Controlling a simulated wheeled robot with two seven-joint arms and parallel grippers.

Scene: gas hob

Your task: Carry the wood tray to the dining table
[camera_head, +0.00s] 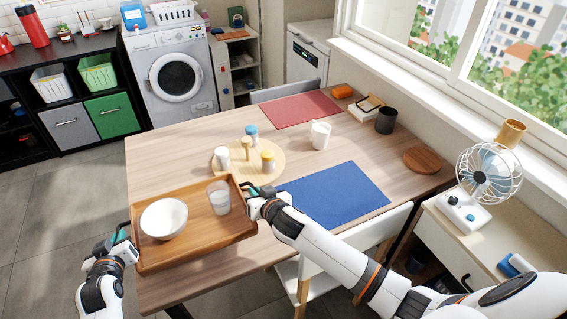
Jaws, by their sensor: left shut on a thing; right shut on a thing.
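The wood tray (190,254) is brown and rectangular, with a raised rim. It holds a white bowl (164,218) and a clear glass (219,197) with pale contents. My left gripper (125,234) is shut on the tray's left end. My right gripper (250,190) is shut on its right end. The tray is over the near left part of the dining table (160,158), which has a light wood top. I cannot tell whether the tray touches the tabletop or is held just above it.
A round board (270,145) with several small containers stands just behind the tray. A blue mat (335,195), a white mug (320,134), a red mat (300,108), a dark cup (386,121) and a round wooden lid (425,160) are on the table. A white chair (385,227) stands at its near side.

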